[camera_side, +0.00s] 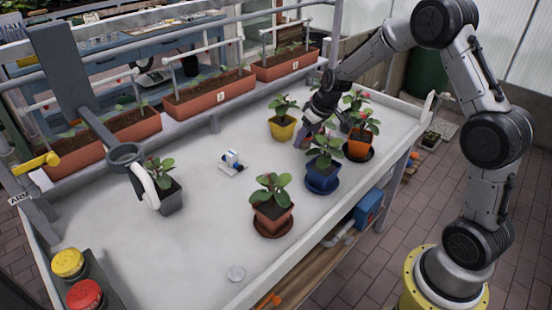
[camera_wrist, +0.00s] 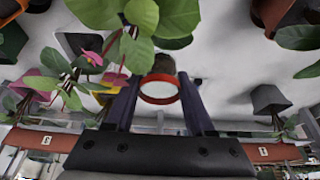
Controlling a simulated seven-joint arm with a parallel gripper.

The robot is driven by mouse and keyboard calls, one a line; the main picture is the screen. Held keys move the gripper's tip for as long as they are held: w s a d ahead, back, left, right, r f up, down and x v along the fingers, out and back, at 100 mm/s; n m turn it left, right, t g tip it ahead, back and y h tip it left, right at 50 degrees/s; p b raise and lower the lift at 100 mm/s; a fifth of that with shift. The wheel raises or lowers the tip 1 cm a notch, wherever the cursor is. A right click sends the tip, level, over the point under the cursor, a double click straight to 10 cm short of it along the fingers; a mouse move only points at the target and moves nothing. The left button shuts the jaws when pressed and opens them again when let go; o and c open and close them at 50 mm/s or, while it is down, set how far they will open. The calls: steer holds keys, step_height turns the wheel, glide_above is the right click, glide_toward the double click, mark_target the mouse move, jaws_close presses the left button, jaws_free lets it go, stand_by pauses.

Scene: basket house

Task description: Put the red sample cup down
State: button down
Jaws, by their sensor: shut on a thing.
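The red sample cup (camera_wrist: 159,101) shows in the wrist view as a red ring around a pale round face. My gripper (camera_wrist: 160,84) has a dark finger on either side of it and is shut on it. In the side view my gripper (camera_side: 304,138) is low over the white table (camera_side: 215,220), among the potted plants. I cannot make out the cup there, and cannot tell whether it touches the table.
Close around my gripper stand a yellow pot (camera_side: 282,128), a blue pot (camera_side: 322,178) and an orange pot (camera_side: 360,145). A terracotta pot (camera_side: 272,214) is nearer the front. A small white-and-blue device (camera_side: 232,162) lies mid-table. Yellow-topped (camera_side: 67,262) and red-topped (camera_side: 84,294) jars stand front left.

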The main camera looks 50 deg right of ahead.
steer(key=shift+w+a, duration=0.3)
steer(key=shift+a, duration=0.1)
glide_toward(273, 156)
steer(key=shift+w+a+f, duration=0.1)
steer(key=shift+w+f, duration=0.7)
steer(key=shift+w, duration=0.05)
steer(key=shift+w+f, duration=0.2)
steer(key=shift+f, duration=1.65)
steer(key=shift+f, duration=0.2)
steer(key=shift+c, duration=1.3)
jaws_free()
steer(key=shift+r, duration=0.15)
